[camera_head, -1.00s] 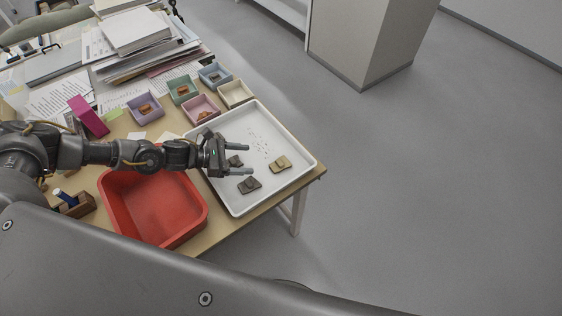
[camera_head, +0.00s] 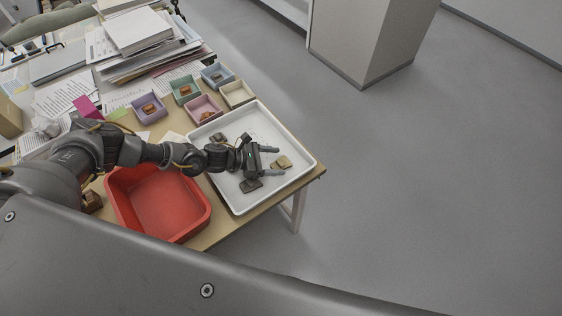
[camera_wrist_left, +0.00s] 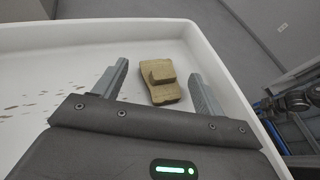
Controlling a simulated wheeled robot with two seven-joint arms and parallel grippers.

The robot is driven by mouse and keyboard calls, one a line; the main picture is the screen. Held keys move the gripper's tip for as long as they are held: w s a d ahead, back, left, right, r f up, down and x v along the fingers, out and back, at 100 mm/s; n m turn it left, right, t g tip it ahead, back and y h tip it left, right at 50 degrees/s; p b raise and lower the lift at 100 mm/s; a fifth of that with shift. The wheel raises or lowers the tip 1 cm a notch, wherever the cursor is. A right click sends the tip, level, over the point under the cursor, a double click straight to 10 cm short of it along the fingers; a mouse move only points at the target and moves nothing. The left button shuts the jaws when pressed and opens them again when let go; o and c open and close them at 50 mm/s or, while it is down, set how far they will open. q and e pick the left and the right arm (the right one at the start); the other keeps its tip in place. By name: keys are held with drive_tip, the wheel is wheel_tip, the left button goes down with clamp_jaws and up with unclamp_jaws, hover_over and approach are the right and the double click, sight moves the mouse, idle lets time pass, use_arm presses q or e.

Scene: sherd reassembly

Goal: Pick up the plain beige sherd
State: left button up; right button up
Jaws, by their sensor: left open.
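The plain beige sherd (camera_head: 281,163) lies on the white tray (camera_head: 306,158) near its right side. In the left wrist view the beige sherd (camera_wrist_left: 162,83) is a tan piece with a raised block on top, ahead of the fingers and between their lines. My left gripper (camera_head: 273,160) is open and empty over the tray, just left of the sherd. Its two open fingers also show in the left wrist view (camera_wrist_left: 158,90). Two dark sherds lie on the tray, one (camera_head: 251,185) below the gripper and one (camera_head: 218,138) above left. My right gripper is out of view.
A red bin (camera_head: 163,205) stands left of the tray, under my left arm. Several small coloured boxes, some holding sherds, including a purple one (camera_head: 149,109), stand behind. Papers and a book stack (camera_head: 140,33) fill the table's far end. The tray has a raised rim.

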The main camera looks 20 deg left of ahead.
use_arm(q)
drive_tip(key=shift+w+d+f, duration=0.2)
drive_tip(key=shift+d, duration=0.15)
drive_tip(key=c, duration=1.4)
drive_tip(key=shift+c, duration=0.2)
drive_tip(key=shift+r, duration=0.1)
